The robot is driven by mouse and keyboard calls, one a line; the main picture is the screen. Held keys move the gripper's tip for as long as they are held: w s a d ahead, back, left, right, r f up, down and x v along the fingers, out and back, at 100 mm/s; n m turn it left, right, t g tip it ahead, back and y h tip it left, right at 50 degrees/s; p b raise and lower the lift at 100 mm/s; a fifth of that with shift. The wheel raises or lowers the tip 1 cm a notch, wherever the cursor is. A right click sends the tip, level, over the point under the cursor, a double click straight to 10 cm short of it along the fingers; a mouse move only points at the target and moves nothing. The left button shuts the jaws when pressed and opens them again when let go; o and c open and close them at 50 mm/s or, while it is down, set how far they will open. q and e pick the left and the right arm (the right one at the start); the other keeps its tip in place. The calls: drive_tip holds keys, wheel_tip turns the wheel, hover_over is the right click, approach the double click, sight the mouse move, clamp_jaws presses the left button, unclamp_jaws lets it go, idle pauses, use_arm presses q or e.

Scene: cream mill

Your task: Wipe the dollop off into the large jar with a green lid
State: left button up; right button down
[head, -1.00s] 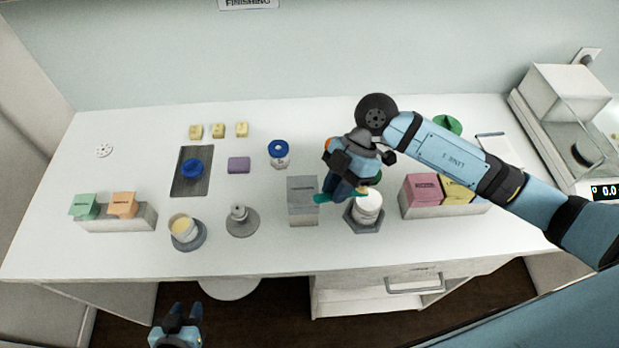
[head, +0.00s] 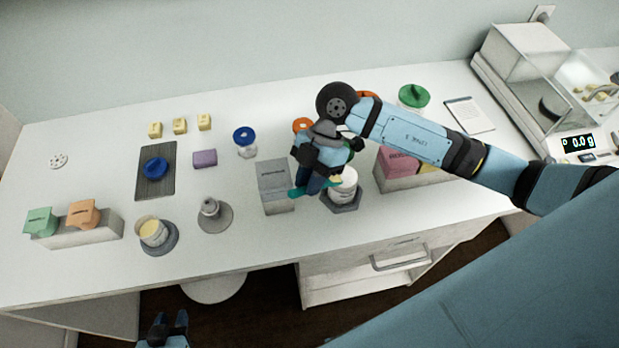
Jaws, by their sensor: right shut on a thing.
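My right gripper (head: 313,187) is shut on a teal spatula (head: 297,192), low over the bench. A pale yellow bit, perhaps the dollop, shows at the spatula's right end, over the mouth of a white open jar (head: 343,192). The picture is too small to tell whether it touches the rim. That jar stands in a dark grey holder (head: 347,208). My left gripper (head: 170,322) is open and empty below the bench's front edge.
A grey block (head: 274,177) stands just left of the jar, and a box of pink packs (head: 397,165) just right. A cream-filled cup (head: 153,231), a blue-lidded jar (head: 245,140) and a scale (head: 556,110) also stand around.

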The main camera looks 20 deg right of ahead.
drive_tip(key=shift+f, duration=0.3)
idle(0.7)
idle(1.3)
drive_tip(key=shift+p, duration=0.3)
idle(0.3)
drive_tip(key=shift+s+a, duration=0.1)
drive_tip(key=shift+a, duration=0.2)
drive_tip(key=shift+f, duration=0.1)
drive_tip(key=shift+p, duration=0.3)
